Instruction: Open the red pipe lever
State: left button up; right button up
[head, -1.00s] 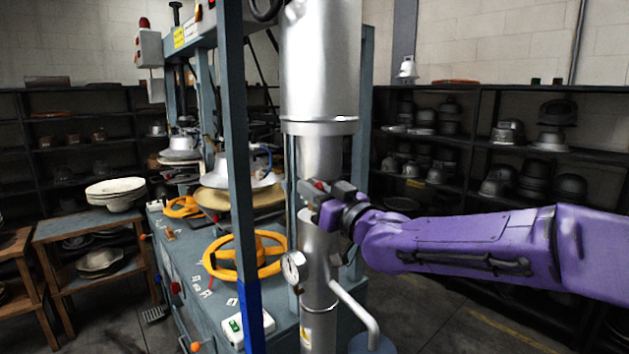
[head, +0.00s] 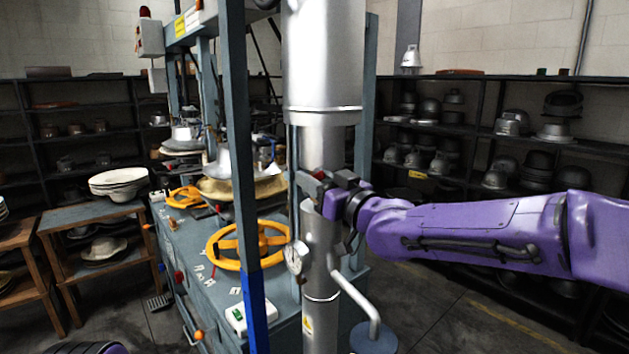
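The red pipe lever shows only as a small red patch (head: 319,175) on the front of the silver vertical pipe (head: 321,148). My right gripper (head: 313,186) is at the pipe, with its dark fingers right at the red patch. The fingers cover most of the lever. I cannot tell whether they are closed on it or just beside it. Of my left arm only a dark and purple sliver shows at the bottom left edge; its gripper is not visible.
A pressure gauge (head: 296,257) and a bent grey side pipe (head: 356,297) sit below my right gripper. A blue-grey post (head: 238,150) and yellow handwheel (head: 249,245) stand to the left. Dark shelves (head: 478,130) with hat moulds line the back right.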

jog(key=b+v, duration=0.4)
jog(key=v, duration=0.6)
jog(key=shift+f, duration=0.1)
